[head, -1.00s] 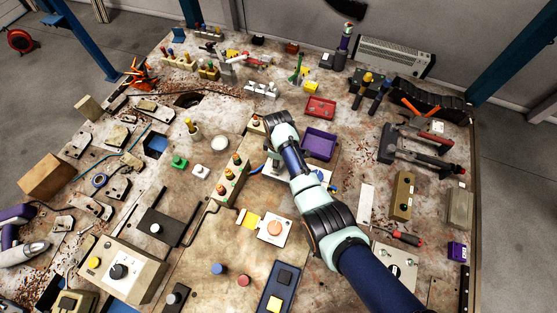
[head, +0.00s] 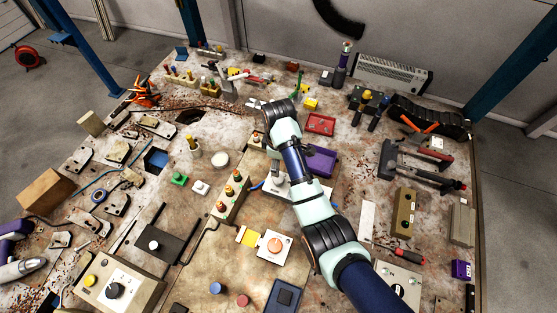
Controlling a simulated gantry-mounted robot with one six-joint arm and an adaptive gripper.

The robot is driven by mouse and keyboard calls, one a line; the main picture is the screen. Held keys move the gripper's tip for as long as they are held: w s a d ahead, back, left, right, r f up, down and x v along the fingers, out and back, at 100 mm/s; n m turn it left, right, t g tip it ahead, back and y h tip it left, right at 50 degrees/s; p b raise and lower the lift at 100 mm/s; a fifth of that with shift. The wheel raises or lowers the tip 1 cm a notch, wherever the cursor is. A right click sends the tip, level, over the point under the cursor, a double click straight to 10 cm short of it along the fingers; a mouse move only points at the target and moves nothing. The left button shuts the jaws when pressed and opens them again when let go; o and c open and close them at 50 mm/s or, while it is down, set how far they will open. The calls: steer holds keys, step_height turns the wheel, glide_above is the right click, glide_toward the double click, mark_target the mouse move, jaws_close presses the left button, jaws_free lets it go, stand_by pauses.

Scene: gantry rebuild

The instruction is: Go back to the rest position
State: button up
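My arm (head: 313,203) reaches in from the lower right of the head view, over the middle of the workbench. Its dark joint (head: 279,113) is at the far end of the visible arm. My gripper is not clearly visible. A grey part (head: 273,183) shows beside the arm's left edge, but I cannot tell whether it belongs to the gripper. The fingers and anything between them cannot be made out.
A purple tray (head: 322,161) lies right beside the arm, with a red tray (head: 320,124) behind it. A row of coloured buttons (head: 231,190) stands left of the arm. Tools and control boxes crowd the bench (head: 190,225).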

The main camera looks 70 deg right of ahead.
steer(key=shift+r, duration=0.5)
